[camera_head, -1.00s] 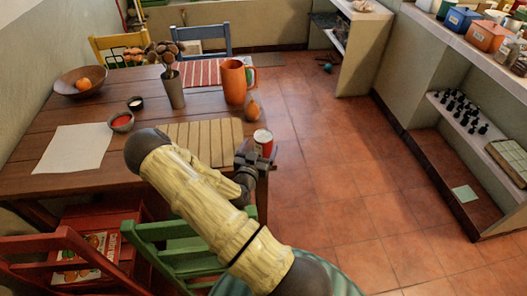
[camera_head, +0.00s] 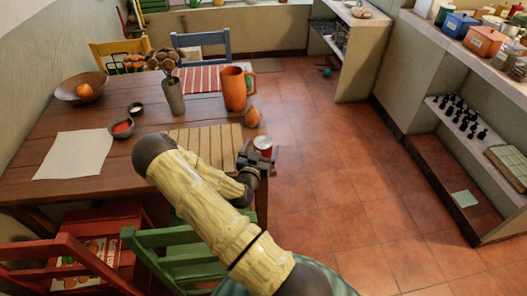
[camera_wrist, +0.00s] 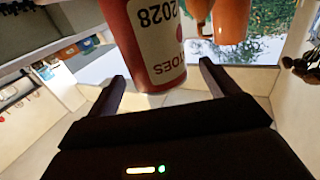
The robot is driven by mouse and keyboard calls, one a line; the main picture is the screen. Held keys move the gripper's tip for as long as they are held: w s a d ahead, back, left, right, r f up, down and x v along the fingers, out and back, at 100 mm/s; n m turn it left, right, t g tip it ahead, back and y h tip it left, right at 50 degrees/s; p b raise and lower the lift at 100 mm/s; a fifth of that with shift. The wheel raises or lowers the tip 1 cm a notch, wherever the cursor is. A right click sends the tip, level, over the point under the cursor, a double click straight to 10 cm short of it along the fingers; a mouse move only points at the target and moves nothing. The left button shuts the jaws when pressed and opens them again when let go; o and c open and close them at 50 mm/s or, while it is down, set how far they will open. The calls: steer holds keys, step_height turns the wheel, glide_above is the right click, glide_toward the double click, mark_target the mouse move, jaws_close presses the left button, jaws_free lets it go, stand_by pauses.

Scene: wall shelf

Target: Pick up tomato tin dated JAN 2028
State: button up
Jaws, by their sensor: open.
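The tomato tin (camera_head: 263,146) is red with a pale top and stands near the right edge of the wooden table. In the wrist view the tin (camera_wrist: 155,45) shows a white label reading "2028" and "...TOES"; the month is cut off. My gripper (camera_head: 256,160) is at the tin's near side, hiding its lower part in the head view. In the wrist view my gripper (camera_wrist: 162,75) is open, with one finger on each side of the tin and gaps visible beside it.
An orange jug (camera_head: 234,88) and a pear (camera_head: 251,117) stand behind the tin. A slatted mat (camera_head: 205,143) lies to its left. A green chair (camera_head: 175,245) is below my arm. Open tiled floor (camera_head: 330,170) lies to the right.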

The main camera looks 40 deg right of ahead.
mark_target(266, 137)
steer(key=p+x, duration=0.1)
steer(key=x, duration=0.3)
steer(key=shift+w+d+f, duration=0.1)
steer(key=shift+w+d, duration=0.05)
steer(key=shift+d, duration=0.2)
steer(key=shift+a, duration=0.15)
steer(key=shift+c, duration=0.7)
steer(key=c, duration=1.2)
step_height(266, 137, up, 10)
steer(key=shift+r+b, duration=0.1)
steer(key=shift+b, duration=0.2)
